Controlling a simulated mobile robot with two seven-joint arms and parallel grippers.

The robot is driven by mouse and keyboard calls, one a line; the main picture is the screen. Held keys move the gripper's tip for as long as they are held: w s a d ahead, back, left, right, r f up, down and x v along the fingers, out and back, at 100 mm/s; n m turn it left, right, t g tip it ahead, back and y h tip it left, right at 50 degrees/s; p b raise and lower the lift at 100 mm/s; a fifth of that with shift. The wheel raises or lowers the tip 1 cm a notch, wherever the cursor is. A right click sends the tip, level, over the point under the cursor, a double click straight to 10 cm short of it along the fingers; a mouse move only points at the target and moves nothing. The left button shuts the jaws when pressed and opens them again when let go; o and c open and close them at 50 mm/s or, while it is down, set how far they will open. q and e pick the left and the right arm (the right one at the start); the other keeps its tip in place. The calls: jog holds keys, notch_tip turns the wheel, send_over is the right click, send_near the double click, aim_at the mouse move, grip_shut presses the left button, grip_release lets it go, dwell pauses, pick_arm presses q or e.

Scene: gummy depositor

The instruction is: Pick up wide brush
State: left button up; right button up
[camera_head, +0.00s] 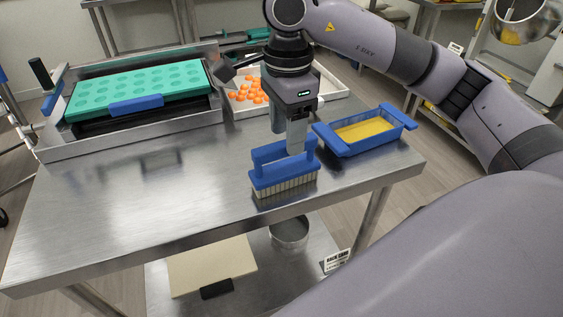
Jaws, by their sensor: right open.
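The wide brush (284,180) has a blue body with a raised blue handle and pale bristles. It stands bristles down on the steel table, right of the middle of the view. My right gripper (289,143) points down at the brush handle. Its grey fingers are at the handle's top bar and hide part of it. The jaws are open, and I cannot tell whether the fingers touch the bar. My left gripper does not show.
The steel table (120,205) is clear at its front left. A teal mould (140,90) sits in a metal frame at back left. A white tray (315,91) with orange gummies stands behind my gripper. A blue-framed sieve (345,146) lies right of the brush. Below, a shelf holds a pot (289,233).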

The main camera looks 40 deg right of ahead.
aim_at(285, 142)
notch_tip(285, 142, down, 6)
jog(key=shift+a+r, duration=0.1)
jog(key=shift+r, duration=0.15)
grip_shut()
jog(key=shift+r, duration=0.15)
jog(key=shift+w+r, duration=0.1)
jog(key=shift+r, duration=0.5)
notch_tip(285, 142, up, 8)
jog(key=shift+r+p, duration=0.2)
jog(key=shift+p, duration=0.25)
notch_tip(285, 142, up, 10)
jog(key=p, duration=0.3)
jog(key=shift+r, duration=0.1)
